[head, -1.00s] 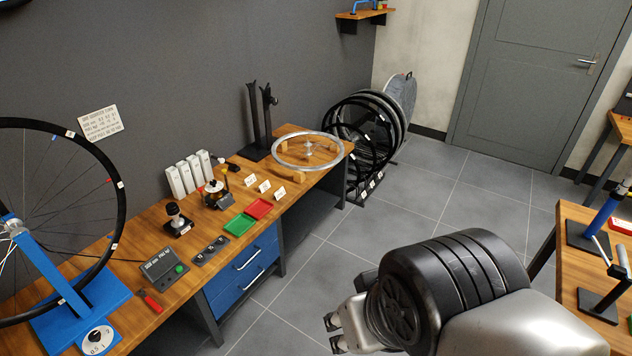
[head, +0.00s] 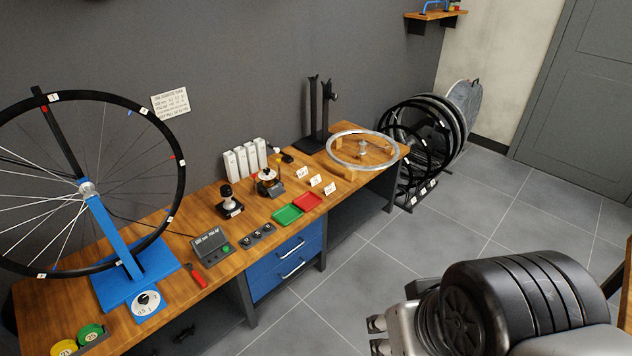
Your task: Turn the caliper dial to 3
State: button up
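The dial (head: 147,303) is a white disc with a black knob and printed marks, on the front of the blue base (head: 108,292) of a wheel stand. Its small numbers are too small to read surely, and I cannot tell which one is set. My gripper (head: 377,335) is at the lower right of the head view, over the floor and well to the right of the dial. Its two fingertips stand apart with nothing between them. My arm hides part of the gripper body.
A spoked wheel (head: 182,170) stands upright on the blue stand. A red-handled tool (head: 195,275), a grey box (head: 212,247), and green and yellow rolls (head: 90,334) lie near the dial. Red and green trays (head: 287,214) sit farther right. The floor (head: 400,260) before the bench is clear.

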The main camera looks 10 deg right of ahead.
aim_at(144, 298)
jog(key=u, duration=2.05)
